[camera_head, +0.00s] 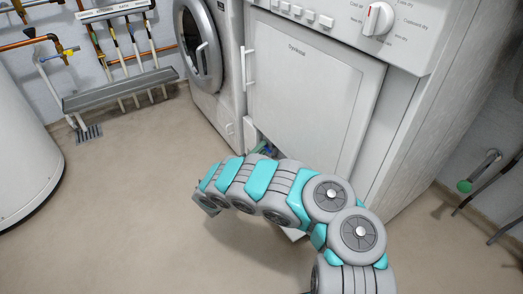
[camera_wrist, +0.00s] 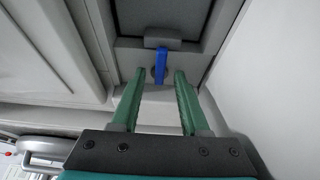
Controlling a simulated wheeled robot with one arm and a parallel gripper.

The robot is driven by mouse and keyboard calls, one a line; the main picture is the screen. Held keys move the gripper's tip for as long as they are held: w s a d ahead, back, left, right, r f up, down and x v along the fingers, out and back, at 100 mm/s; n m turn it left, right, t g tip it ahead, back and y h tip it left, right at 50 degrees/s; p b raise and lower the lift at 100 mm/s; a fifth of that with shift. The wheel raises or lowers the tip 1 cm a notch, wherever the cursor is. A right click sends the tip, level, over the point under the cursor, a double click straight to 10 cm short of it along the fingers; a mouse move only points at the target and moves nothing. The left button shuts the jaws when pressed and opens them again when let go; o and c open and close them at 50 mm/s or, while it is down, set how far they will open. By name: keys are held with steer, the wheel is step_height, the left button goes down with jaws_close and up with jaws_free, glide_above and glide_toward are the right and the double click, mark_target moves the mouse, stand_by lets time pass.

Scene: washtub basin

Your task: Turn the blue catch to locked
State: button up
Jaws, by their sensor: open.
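The blue catch (camera_wrist: 161,62) is a small upright lever in the wrist view. My gripper (camera_wrist: 159,74) has two green fingers, open, one on each side of the catch's lower end. I see no clear contact between the fingers and the catch. In the head view a small patch of blue and green shows in the low opening of the white dryer (camera_head: 310,85), mostly behind my arm. I cannot tell the catch from the fingers there.
A washing machine (camera_head: 202,45) stands left of the dryer. A white cylindrical tank (camera_head: 22,140) stands at the far left. Pipes and a grey trough (camera_head: 120,88) run along the back wall. The floor (camera_head: 130,190) left of my arm is clear. A pale wall surface (camera_wrist: 265,80) is close on the right in the wrist view.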

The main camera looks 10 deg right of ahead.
steer(key=p+v, duration=0.1)
steer(key=v, duration=0.5)
steer(key=shift+s+a, duration=0.15)
steer(key=shift+a, duration=0.1)
steer(key=shift+s+a, duration=0.35)
steer(key=shift+s, duration=0.1)
